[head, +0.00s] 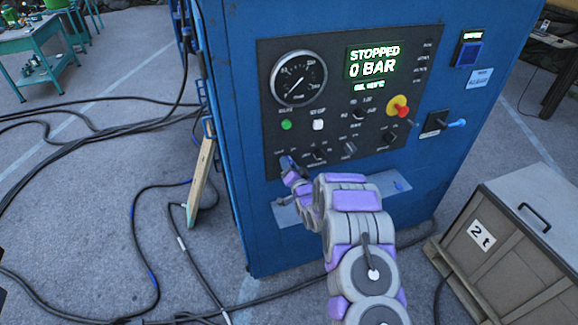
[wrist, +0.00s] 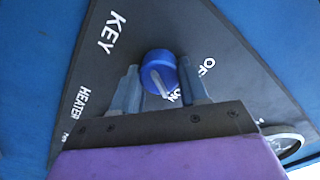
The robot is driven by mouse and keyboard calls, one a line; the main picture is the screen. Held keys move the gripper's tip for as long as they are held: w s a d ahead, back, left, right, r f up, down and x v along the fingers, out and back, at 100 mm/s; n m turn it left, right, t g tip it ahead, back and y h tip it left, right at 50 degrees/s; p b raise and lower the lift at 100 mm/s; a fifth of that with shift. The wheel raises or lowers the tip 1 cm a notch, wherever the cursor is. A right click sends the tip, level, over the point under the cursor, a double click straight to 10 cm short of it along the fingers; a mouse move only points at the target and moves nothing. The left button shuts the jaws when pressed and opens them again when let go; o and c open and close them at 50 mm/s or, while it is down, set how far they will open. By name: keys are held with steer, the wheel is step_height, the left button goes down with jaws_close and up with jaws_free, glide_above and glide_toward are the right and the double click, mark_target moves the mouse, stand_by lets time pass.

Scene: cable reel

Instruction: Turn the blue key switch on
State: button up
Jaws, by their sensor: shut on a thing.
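The blue key switch (wrist: 158,68) is a round blue knob with a white pointer line, on the dark panel beside the word KEY. In the wrist view, the pointer slants down and slightly right, with its tip close to the ON label; OFF is farther up and right. My gripper (wrist: 158,75) has one finger on each side of the knob and is shut on it. In the head view, my gripper (head: 291,170) is at the lower left of the control panel (head: 330,130), and a bit of blue shows there; my arm and gripper hide most of the switch.
The blue cabinet (head: 245,205) carries a gauge (head: 299,78), a display (head: 374,62) reading STOPPED, 0 BAR, and a red-yellow knob (head: 398,106). A crate (head: 520,230) marked 2 t stands at right. Cables (head: 150,240) lie on the floor at left.

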steer(key=shift+f, duration=0.1)
steer(key=o, duration=1.1)
steer(key=shift+c, duration=0.2)
steer(key=p+v, duration=0.1)
steer(key=v, duration=1.6)
steer(key=shift+s+d, duration=0.1)
